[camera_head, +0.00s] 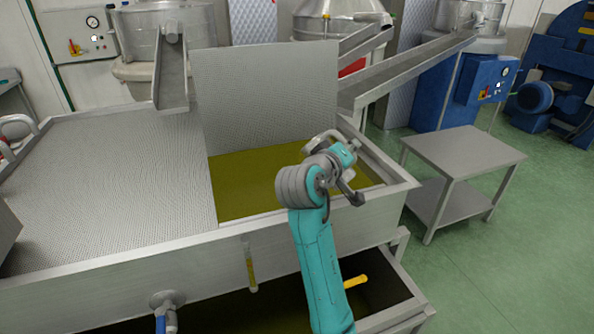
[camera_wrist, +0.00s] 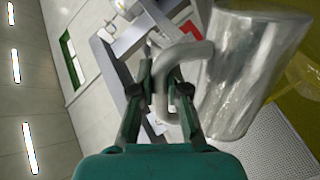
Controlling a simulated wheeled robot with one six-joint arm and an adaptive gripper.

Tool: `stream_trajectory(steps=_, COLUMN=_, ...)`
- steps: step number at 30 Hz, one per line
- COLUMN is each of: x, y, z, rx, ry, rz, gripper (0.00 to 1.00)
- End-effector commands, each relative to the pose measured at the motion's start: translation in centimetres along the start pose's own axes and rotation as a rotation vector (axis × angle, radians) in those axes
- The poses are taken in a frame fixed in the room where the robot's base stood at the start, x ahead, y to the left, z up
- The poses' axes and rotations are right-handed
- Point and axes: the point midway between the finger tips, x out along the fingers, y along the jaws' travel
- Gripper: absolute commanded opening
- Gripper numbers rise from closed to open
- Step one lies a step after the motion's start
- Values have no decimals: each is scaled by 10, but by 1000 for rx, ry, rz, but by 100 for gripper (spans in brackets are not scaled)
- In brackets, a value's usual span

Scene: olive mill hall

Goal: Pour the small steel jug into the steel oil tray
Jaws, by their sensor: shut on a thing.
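The small steel jug (camera_wrist: 250,70) shows large at the right of the wrist view, shiny and tilted well over. Its curved handle (camera_wrist: 182,55) is between the fingers of my gripper (camera_wrist: 160,90), which is shut on it. In the head view my gripper (camera_head: 343,172) is over the right part of the steel oil tray (camera_head: 120,267), which holds olive-yellow oil (camera_head: 245,180). The arm and gripper hide most of the jug there. A yellowish, see-through patch (camera_wrist: 303,76) shows beside the jug in the wrist view; I cannot tell whether it is flowing oil.
A perforated plate (camera_head: 270,95) stands upright behind the oil, and a perforated cover (camera_head: 110,170) spans the tray's left side. Metal chutes (camera_head: 410,68) come in from behind. A steel side table (camera_head: 465,150) stands empty at the right, with open green floor beyond.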

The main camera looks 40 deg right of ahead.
Motion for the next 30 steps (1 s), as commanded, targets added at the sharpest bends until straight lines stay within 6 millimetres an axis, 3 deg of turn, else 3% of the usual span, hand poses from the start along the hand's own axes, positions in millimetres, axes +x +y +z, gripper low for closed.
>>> stream_trajectory(steps=30, x=0, y=-1, z=-6, rx=-83, ry=-16, rz=1, gripper=0)
